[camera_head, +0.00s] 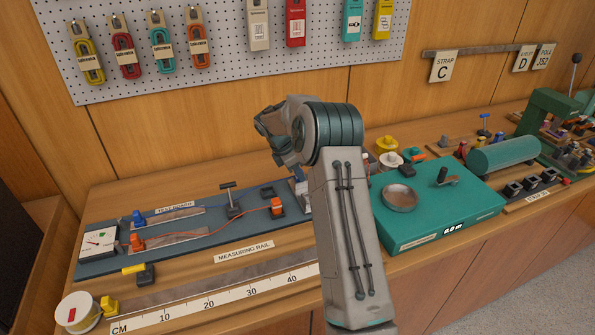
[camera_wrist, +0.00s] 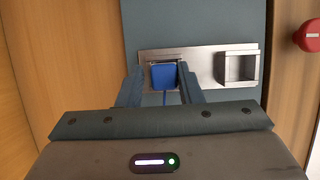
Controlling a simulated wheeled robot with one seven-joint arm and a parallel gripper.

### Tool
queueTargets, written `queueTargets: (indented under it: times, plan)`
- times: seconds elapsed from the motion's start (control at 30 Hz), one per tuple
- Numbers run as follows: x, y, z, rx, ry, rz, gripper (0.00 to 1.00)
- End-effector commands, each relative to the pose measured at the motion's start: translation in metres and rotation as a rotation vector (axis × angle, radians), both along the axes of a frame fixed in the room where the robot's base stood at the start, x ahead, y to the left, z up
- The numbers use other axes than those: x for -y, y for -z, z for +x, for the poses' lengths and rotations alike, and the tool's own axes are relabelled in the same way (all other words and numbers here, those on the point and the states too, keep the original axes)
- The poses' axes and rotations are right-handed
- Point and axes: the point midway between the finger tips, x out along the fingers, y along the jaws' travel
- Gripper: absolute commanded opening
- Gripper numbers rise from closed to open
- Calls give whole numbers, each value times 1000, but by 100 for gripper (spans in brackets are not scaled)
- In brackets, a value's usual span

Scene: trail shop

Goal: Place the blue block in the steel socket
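The blue block (camera_wrist: 163,76) shows in the wrist view between the two fingers of my gripper (camera_wrist: 162,82). A thin blue lead runs down from it toward my palm. The block is at the left opening of a steel plate (camera_wrist: 207,67); I cannot tell how deep it sits. A second steel socket (camera_wrist: 239,68) at the plate's right end looks empty. My fingers stand on either side of the block; whether they press on it is unclear.
The plate lies on a blue-grey test board (camera_head: 100,264). A measuring rail (camera_head: 215,306) runs in front. A teal scale (camera_head: 468,211) with a round pan is to the right.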

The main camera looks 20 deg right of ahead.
Motion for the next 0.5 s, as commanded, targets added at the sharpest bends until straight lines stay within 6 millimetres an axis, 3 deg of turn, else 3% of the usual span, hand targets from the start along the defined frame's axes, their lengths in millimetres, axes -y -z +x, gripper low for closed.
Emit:
queueTargets:
  times: [0.03, 0.27, 0.5]
  plan:
    - [-2, 17, -8, -35, 6, 10, 45]
    - [-2, 16, -9, -37, 8, 10, 45]
    - [-8, -10, -8, -32, 8, 8, 45]
